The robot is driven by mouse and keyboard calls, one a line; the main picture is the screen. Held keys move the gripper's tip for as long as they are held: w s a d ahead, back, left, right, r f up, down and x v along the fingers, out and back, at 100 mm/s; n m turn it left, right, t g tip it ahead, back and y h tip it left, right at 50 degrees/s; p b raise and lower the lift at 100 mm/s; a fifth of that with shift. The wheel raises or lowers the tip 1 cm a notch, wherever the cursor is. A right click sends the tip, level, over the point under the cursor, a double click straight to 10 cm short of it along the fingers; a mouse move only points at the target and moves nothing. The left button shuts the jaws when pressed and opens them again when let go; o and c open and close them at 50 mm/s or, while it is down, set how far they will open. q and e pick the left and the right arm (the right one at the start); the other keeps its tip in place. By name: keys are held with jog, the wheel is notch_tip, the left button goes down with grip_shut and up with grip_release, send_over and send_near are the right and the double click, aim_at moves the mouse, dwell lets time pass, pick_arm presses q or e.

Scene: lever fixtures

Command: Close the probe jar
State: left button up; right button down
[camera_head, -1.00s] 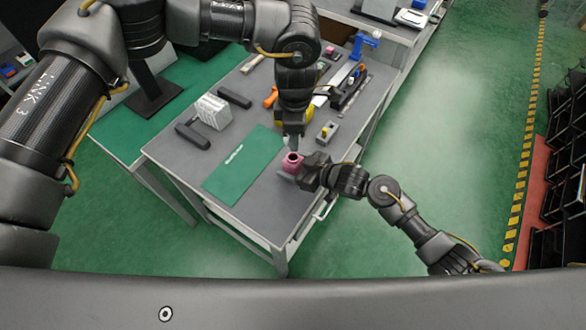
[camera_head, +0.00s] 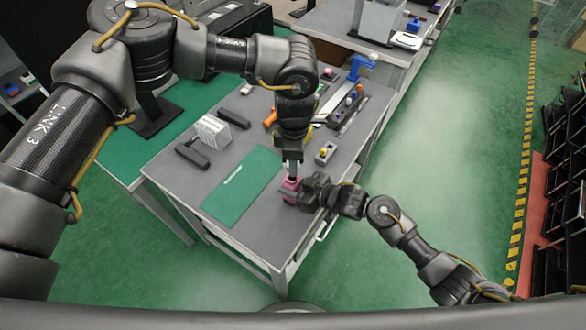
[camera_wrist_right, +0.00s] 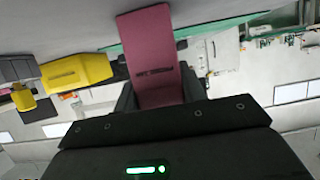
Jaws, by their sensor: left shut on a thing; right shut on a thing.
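The pink jar (camera_head: 290,185) stands on the grey bench near its front right edge. My right gripper (camera_head: 299,193) is shut on the jar from the right. In the right wrist view the pink jar (camera_wrist_right: 152,50), with dark lettering on its side, sits between the two dark fingers. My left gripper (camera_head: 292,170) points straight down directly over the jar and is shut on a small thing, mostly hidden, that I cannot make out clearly. The jar's mouth is hidden under it, and I cannot tell whether the held thing touches the rim.
A green mat (camera_head: 240,187) lies left of the jar. A white rack (camera_head: 213,131) and dark bars (camera_head: 192,157) are farther left. A small grey fixture with a yellow part (camera_head: 325,153) stands behind the jar. A blue clamp-like stand (camera_head: 360,67) is at the back.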

aim_at(292, 187)
pick_arm(q)
jog(key=shift+d+f, duration=0.1)
jog(key=shift+f, duration=1.55)
jog(key=shift+f, duration=0.15)
jog(key=shift+f, duration=0.7)
jog(key=shift+f, duration=0.6)
jog(key=m, duration=0.7)
jog(key=shift+s, duration=0.15)
jog(key=m, duration=0.5)
jog(key=shift+a+m, duration=0.2)
jog(key=shift+m, duration=0.1)
jog(key=m, duration=0.3)
jog(key=shift+s+m, duration=0.1)
jog(key=shift+m, duration=0.2)
